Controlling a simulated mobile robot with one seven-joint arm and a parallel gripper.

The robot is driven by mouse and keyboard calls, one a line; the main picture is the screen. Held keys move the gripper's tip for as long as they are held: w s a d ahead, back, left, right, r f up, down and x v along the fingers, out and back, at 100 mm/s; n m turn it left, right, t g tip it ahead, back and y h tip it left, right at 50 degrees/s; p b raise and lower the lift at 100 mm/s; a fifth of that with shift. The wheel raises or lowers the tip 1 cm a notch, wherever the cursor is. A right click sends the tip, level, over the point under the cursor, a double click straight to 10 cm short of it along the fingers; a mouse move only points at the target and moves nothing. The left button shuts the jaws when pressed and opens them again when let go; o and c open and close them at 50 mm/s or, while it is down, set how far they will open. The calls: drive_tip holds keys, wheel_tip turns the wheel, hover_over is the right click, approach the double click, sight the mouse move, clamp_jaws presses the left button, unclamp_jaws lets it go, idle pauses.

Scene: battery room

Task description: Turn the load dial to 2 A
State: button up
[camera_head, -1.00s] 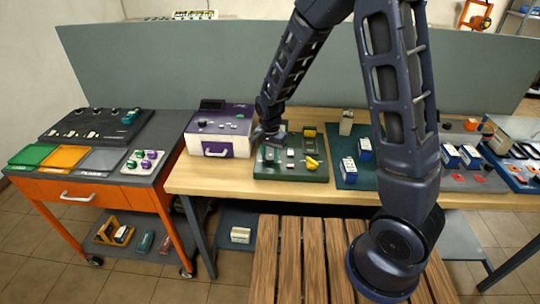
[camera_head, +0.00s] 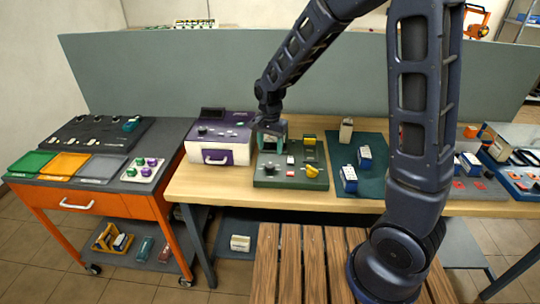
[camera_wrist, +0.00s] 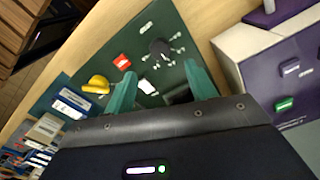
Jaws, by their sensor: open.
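The green panel board (camera_head: 262,183) lies on the wooden bench. Its black dial (camera_wrist: 160,47), ringed by white marks, shows in the wrist view and sits at the board's front left in the head view (camera_head: 269,169). I cannot read its setting. My gripper (camera_head: 271,143) is above the back left of the board, behind the dial. In the wrist view its teal fingers (camera_wrist: 160,69) are apart with nothing between them. The dial appears just beyond the fingertips, not gripped. A yellow handle (camera_wrist: 97,84), a red part (camera_wrist: 122,61) and a white part (camera_wrist: 147,86) are also on the board.
A purple and white box (camera_head: 216,145) with its own knob stands close left of the board. A dark mat (camera_head: 358,159) with blue and white blocks is to the right. An orange cart (camera_head: 100,198) stands left, and a grey partition (camera_head: 200,70) rises behind.

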drive_tip(key=shift+r, duration=1.3)
drive_tip(key=shift+d, duration=0.1)
drive_tip(key=d+r+n+t+y, duration=0.1)
drive_tip(key=d+r, duration=0.5)
drive_tip(key=d, duration=0.3)
drive_tip(key=d+r+n+t, duration=0.1)
drive_tip(key=d+r, duration=0.5)
drive_tip(key=d, duration=0.4)
drive_tip(key=s+d+r+n+t+h, duration=0.1)
drive_tip(key=s+d+r, duration=0.5)
drive_tip(key=s+d, duration=0.7)
drive_tip(key=shift+d+n+t, duration=0.8)
drive_tip(key=shift+d, duration=0.2)
drive_tip(key=shift+r, duration=0.1)
drive_tip(key=shift+c, duration=0.2)
